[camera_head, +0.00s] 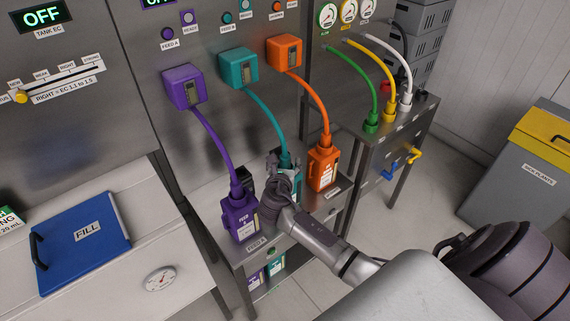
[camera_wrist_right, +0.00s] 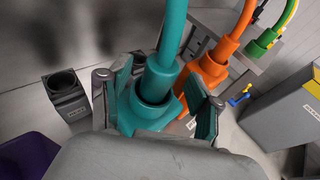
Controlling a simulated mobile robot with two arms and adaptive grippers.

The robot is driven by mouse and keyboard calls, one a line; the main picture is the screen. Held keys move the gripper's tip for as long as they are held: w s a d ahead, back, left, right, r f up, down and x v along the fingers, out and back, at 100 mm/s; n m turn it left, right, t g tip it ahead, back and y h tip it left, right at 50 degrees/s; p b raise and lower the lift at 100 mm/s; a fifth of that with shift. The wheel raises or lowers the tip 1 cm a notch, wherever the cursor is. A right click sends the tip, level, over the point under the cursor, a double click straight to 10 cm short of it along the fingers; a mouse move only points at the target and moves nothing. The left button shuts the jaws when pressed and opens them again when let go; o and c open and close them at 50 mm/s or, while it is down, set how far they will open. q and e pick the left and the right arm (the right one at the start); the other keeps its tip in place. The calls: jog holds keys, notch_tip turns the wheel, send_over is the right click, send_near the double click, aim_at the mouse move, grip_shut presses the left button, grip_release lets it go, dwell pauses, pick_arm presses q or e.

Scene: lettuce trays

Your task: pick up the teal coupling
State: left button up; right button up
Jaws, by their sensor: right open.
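The teal coupling (camera_head: 285,160) is at the lower end of the teal hose (camera_head: 266,108), on top of a teal jug (camera_head: 294,190). My right gripper (camera_head: 276,172) is at the coupling and hides much of it and of the jug in the head view. In the right wrist view the coupling (camera_wrist_right: 153,104) stands between the two spread fingers of my right gripper (camera_wrist_right: 152,88). The fingers are open on either side of it; whether either touches it I cannot tell. My left gripper is not in view.
A purple jug (camera_head: 239,217) stands left of the teal one, an orange jug (camera_head: 322,168) right of it, each with its own hose. Green, yellow and white hoses end on a steel cabinet (camera_head: 400,125). A grey bin (camera_head: 510,185) stands at right.

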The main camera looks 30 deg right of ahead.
jog(key=shift+x, duration=1)
jog(key=shift+a, duration=0.1)
jog(key=shift+c, duration=0.2)
jog(key=c, duration=1.1)
grip_shut()
jog(key=shift+r, duration=0.1)
